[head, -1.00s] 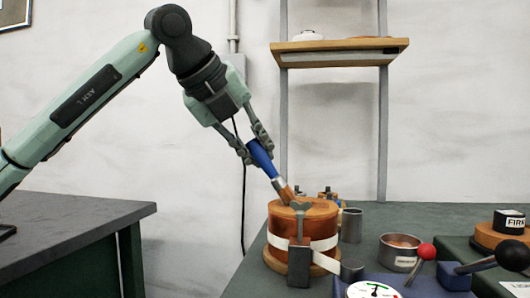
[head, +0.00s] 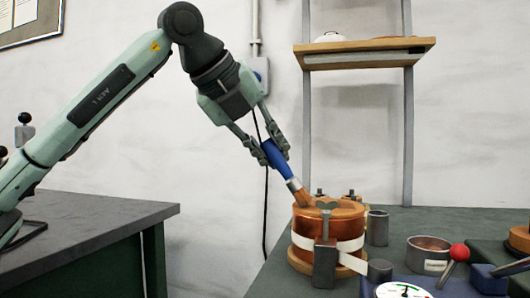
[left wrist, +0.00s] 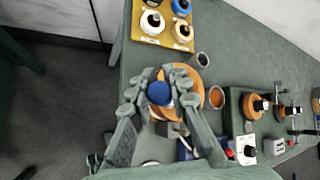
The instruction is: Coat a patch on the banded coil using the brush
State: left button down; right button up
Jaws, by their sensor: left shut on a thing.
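The banded coil (head: 330,222) is a copper-coloured drum on a wooden base with a white band (head: 352,245) around it. It stands upright on the dark green bench and shows partly behind my gripper in the left wrist view (left wrist: 199,78). My left gripper (head: 268,149) is shut on the blue handle of the brush (head: 275,157), above and left of the coil. The brush tilts, its brown bristles pointing down at the left part of the coil's top. I cannot tell whether they touch. The handle's end shows between the fingers in the left wrist view (left wrist: 159,93). My right gripper is not in view.
A grey cup (head: 377,228) and a metal pan (head: 429,253) stand right of the coil. A red-knobbed lever (head: 459,252) and a white dial (head: 403,290) are at the front right. A wall shelf (head: 365,52) hangs above. A dark gap separates the two benches.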

pick_arm(q)
jog(key=shift+s+d+f, duration=0.1)
jog(key=shift+s+d, duration=0.1)
jog(key=shift+d, duration=0.6)
jog(key=shift+s+d+f, duration=0.1)
jog(key=shift+s+d, duration=0.05)
jog(key=shift+d, duration=0.6)
jog(key=shift+s+d+r, duration=0.1)
jog(key=shift+s+d, duration=0.05)
jog(key=shift+d, duration=0.7)
jog(key=shift+s+d+r, duration=0.1)
jog(key=shift+s+d, duration=0.05)
jog(key=shift+d, duration=0.65)
jog(key=shift+s+d+r, duration=0.1)
jog(key=shift+s+d, duration=0.05)
jog(key=shift+d, duration=0.7)
notch_tip(320, 180, up, 6)
jog(key=p, duration=0.4)
notch_tip(320, 180, up, 3)
jog(key=shift+p, duration=0.95)
jog(key=shift+a, duration=0.1)
